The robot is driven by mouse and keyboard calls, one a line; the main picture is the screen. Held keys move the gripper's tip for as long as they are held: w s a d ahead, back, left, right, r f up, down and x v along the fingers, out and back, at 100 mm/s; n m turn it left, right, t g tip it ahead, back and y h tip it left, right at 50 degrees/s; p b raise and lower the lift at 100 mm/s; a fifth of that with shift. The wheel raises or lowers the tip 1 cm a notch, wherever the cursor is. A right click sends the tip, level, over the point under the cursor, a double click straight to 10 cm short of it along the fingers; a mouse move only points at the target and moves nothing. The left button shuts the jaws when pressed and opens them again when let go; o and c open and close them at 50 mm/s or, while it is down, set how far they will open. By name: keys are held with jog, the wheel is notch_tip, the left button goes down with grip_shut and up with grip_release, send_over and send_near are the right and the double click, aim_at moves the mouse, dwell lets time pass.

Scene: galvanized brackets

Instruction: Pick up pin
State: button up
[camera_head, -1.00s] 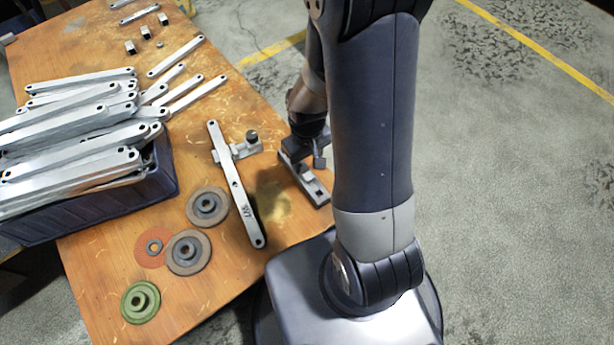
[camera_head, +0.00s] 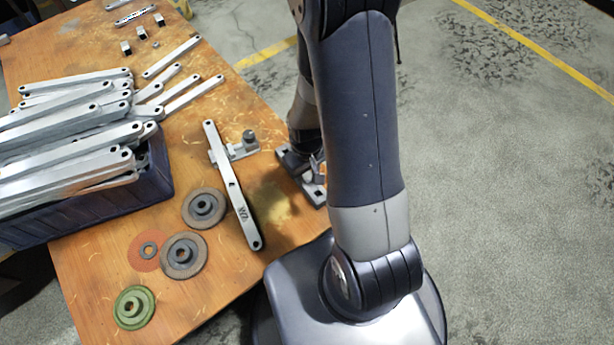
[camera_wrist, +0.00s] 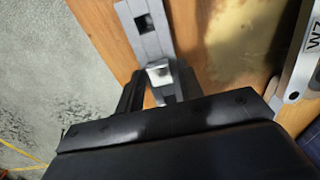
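A small bright metal piece (camera_wrist: 160,74), which looks like the pin, shows between my gripper's fingers in the wrist view. It is at the near end of a grey metal fixture (camera_wrist: 147,26) with a square hole. The fixture also shows in the head view (camera_head: 314,191) at the table's right edge. My gripper (camera_wrist: 160,90) is low over this fixture, its dark fingers apart on either side of the metal piece. A gap shows beside the left finger. In the head view my gripper (camera_head: 300,160) is partly hidden by my arm, and I cannot make out the pin there.
A long flat bar (camera_head: 232,185) marked with letters lies left of the fixture, beside a small clamp-like part (camera_head: 240,148). A dark blue crate (camera_head: 95,212) full of bars stands at left. Several discs (camera_head: 184,255) lie at the table's front. The floor right of the table is clear.

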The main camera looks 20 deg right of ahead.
grip_shut()
